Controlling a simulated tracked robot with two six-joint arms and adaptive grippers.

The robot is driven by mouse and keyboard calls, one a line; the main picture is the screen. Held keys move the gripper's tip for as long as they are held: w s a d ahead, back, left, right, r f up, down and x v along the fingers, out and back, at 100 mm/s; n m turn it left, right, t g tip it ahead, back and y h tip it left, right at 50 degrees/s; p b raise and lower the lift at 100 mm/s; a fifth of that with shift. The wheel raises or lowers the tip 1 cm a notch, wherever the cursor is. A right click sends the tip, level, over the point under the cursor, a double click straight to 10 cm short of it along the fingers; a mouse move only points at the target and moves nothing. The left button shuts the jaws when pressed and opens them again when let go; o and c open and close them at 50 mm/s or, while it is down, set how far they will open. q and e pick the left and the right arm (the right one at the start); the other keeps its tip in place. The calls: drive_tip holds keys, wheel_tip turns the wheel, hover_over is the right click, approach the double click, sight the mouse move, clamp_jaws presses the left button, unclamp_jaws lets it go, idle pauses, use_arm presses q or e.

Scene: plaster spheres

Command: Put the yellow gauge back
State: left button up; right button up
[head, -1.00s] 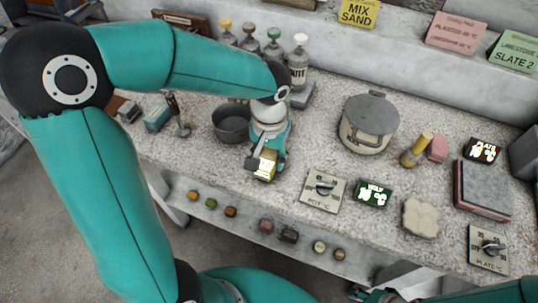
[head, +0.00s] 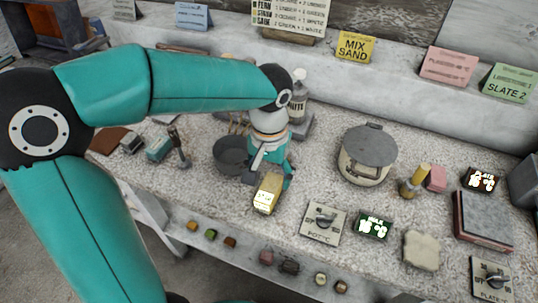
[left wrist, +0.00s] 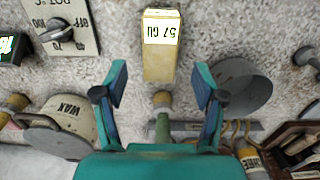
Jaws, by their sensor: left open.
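The yellow gauge (head: 267,195) is a small box with a white readout on the front part of the speckled bench. In the left wrist view the gauge (left wrist: 160,58) reads "57 GU", upside down. My left gripper (head: 265,177) is just behind the gauge and partly hidden by its own wrist. In the wrist view my left gripper (left wrist: 160,82) has its fingers spread, with the gauge lying between and beyond the tips, and neither finger touches it there. My right gripper is out of view.
A grey bowl (head: 231,154) stands left of my left gripper. The POT dial plate (head: 323,222) and lidded wax pot (head: 367,160) are to the right. A white-capped bottle (head: 299,97) stands behind. Speckled bench between the gauge and the dial is bare.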

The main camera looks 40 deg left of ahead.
sight(269, 187)
use_arm(q)
wheel_tip(269, 187, up, 6)
drive_tip(key=shift+f, duration=0.1)
idle(0.6)
